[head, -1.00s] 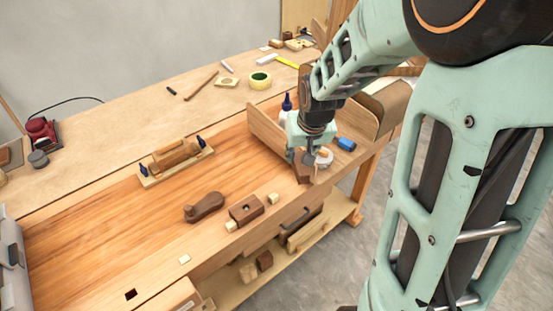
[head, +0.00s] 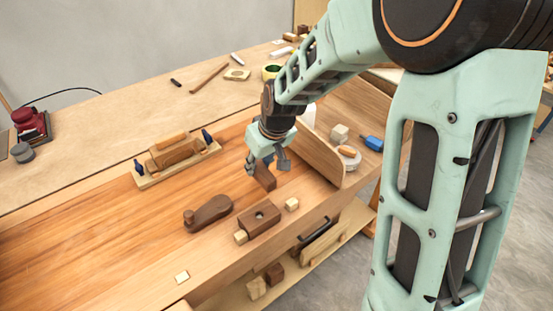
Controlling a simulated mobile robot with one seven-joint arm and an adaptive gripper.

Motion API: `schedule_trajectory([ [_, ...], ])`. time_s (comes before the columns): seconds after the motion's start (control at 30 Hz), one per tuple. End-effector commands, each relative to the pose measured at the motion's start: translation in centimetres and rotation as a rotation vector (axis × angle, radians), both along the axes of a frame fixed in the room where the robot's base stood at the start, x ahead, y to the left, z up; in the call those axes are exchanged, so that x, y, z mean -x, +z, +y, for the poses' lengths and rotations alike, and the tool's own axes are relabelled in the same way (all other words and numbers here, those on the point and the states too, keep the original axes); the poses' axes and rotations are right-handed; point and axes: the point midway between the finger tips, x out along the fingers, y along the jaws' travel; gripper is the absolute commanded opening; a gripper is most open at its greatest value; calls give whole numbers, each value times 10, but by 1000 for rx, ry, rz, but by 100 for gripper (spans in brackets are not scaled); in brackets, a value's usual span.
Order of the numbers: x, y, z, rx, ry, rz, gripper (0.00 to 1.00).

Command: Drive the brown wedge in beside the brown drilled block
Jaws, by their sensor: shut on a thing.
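The brown drilled block (head: 262,216), with a dark hole in its top, sits near the front edge of the bench. A pale small block (head: 241,237) is at its left front end, and another pale block (head: 292,204) is just off its right end. My gripper (head: 266,166) is shut on a brown piece, which looks like the brown wedge (head: 265,179), behind the drilled block and left of the curved wooden tray. The wedge points down, above or close to the bench top; whether it touches is unclear. My fingers partly hide its upper end.
A brown wooden plane-like tool (head: 208,213) lies left of the drilled block. A clamped lamination form (head: 177,158) stands farther back. The curved wooden tray (head: 322,150) stands to the right, with a tape roll (head: 349,158) and a blue item (head: 371,143) in it. Bench top at left is clear.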

Motion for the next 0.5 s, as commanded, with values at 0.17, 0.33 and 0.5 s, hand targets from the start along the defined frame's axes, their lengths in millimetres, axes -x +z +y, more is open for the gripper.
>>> schedule_trajectory([
  [0.17,1,-24,5,-1,19,0,1],
  [0.33,1,-30,6,-2,22,-1,1],
  [0.5,1,-37,6,-1,22,0,1],
])
